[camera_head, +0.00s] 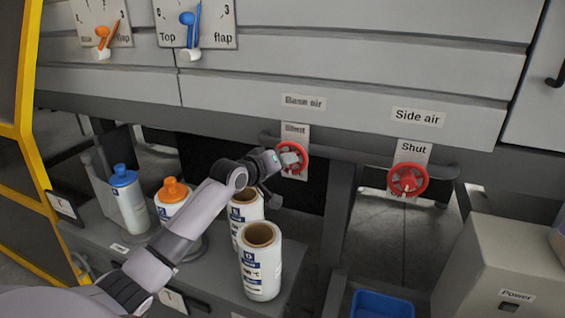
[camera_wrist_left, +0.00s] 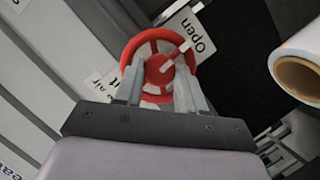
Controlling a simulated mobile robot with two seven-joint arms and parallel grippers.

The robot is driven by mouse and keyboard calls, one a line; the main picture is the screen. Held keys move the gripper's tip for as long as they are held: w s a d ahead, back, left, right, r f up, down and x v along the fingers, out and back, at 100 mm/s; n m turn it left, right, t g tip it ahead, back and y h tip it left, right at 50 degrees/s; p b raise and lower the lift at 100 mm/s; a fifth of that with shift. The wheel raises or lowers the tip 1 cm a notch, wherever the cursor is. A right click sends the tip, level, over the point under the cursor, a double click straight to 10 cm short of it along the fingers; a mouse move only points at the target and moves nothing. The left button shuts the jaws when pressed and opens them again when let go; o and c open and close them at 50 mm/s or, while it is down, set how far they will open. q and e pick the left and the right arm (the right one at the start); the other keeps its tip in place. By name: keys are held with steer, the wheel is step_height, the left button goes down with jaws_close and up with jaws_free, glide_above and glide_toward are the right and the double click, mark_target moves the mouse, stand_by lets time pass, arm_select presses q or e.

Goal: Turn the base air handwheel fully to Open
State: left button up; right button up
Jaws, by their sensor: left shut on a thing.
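The base air handwheel (camera_head: 303,152) is a red wheel mounted under the "Base air" label (camera_head: 304,102). Its plate (camera_head: 296,129) appears to read "Shut" at the top. In the left wrist view the red wheel (camera_wrist_left: 131,53) fills the space by the fingertips, and an "Open" marking (camera_wrist_left: 197,46) shows beside it. A light pointer on the wheel is directed toward that marking. My left gripper (camera_head: 288,159) is shut on the wheel; in the wrist view its two fingers (camera_wrist_left: 160,88) lie over the wheel's lower part. My right gripper is not in view.
The side air handwheel (camera_head: 408,180) is to the right, under a "Shut" plate (camera_head: 413,152). A blue bin (camera_head: 382,304) is at the bottom.

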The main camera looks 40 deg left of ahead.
arm_select(q)
steer(key=shift+m, duration=0.3)
steer(key=shift+f, duration=0.1)
steer(key=o, duration=1.1)
steer(key=shift+c, duration=0.2)
steer(key=shift+s, duration=0.15)
steer(key=v, duration=0.7)
steer(key=shift+b, duration=0.35)
steer(key=shift+d, duration=0.15)
